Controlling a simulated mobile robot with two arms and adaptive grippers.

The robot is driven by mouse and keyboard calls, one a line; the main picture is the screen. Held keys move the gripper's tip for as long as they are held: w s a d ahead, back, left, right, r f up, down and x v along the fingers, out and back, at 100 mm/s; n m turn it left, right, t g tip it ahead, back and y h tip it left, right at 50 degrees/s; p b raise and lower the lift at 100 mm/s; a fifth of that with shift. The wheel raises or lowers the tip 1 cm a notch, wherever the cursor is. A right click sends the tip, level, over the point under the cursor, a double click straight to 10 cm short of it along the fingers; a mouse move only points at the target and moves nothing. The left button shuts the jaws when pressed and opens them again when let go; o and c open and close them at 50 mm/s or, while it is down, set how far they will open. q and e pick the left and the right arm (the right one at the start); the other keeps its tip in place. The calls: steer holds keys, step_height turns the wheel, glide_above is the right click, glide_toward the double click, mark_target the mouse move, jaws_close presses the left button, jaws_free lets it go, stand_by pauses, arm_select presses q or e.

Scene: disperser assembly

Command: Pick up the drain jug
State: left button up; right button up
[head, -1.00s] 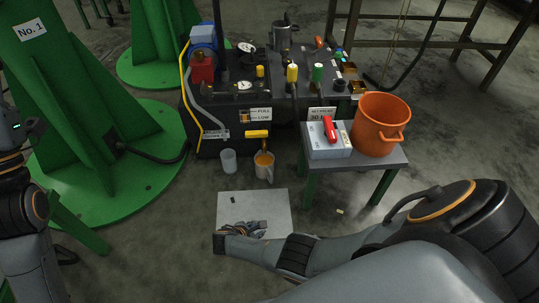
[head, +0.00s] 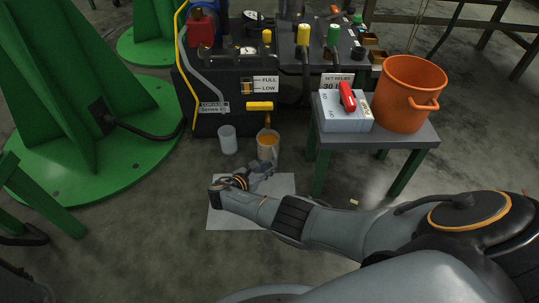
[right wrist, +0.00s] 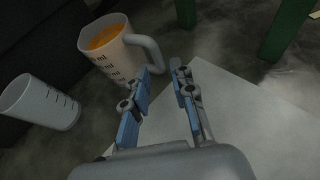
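The drain jug (head: 268,143) is a pale jug with orange liquid inside. It stands upright on the floor below the yellow-handled valve. In the right wrist view the jug (right wrist: 112,62) is at the upper left, its handle (right wrist: 151,52) pointing right towards my fingers. My right gripper (head: 268,168) is close in front of the jug, low over the white sheet. In the right wrist view its two blue-grey fingers (right wrist: 163,73) are apart with nothing between them. The fingertips are near the handle; I cannot tell whether they touch it. My left gripper is out of view.
An empty clear cup (head: 228,140) stands left of the jug; it also shows in the right wrist view (right wrist: 40,103). The white sheet (head: 218,218) lies on the floor. A small table (head: 412,135) with an orange bucket (head: 408,95) stands right. The dark machine (head: 215,120) is behind.

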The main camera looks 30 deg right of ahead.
mark_target(275, 162)
steer(key=shift+b+x, duration=0.3)
steer(key=shift+x, duration=0.6)
steer(key=b+x, duration=0.3)
steer(key=x, duration=0.1)
steer(key=shift+w+d+f+b, duration=0.1)
steer(key=shift+w+d+b, duration=0.15)
steer(key=shift+w+b, duration=0.1)
steer(key=shift+c, duration=0.4)
jaws_close()
